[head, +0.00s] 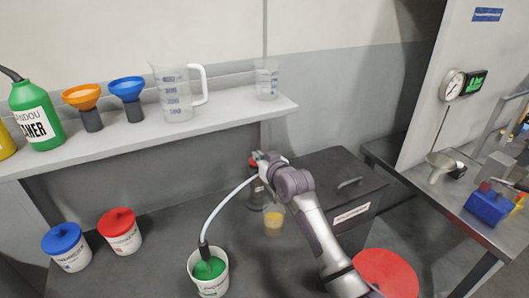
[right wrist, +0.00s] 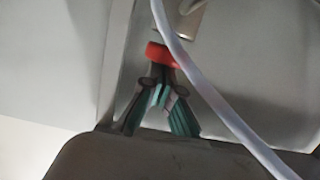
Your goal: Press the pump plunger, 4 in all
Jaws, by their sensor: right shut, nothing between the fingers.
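The pump (head: 257,196) is a dark upright body with a red plunger top (head: 253,161), standing on the dark bench in the middle of the head view. My right gripper (head: 262,157) is at the plunger top and partly covers it. In the right wrist view the red top (right wrist: 160,55) shows just beyond the closed fingertips (right wrist: 158,84). Whether they touch it, I cannot tell. A pale hose (head: 221,206) runs from the pump to a white bucket (head: 208,284) with green contents. My left gripper is not in view.
A beaker (head: 273,220) with yellow liquid stands close to the pump, beside my right arm. A dark box (head: 340,175) stands to the right. Blue-lidded (head: 68,250) and red-lidded (head: 120,232) tubs stand at the left. A shelf (head: 235,115) with jugs and funnels is above.

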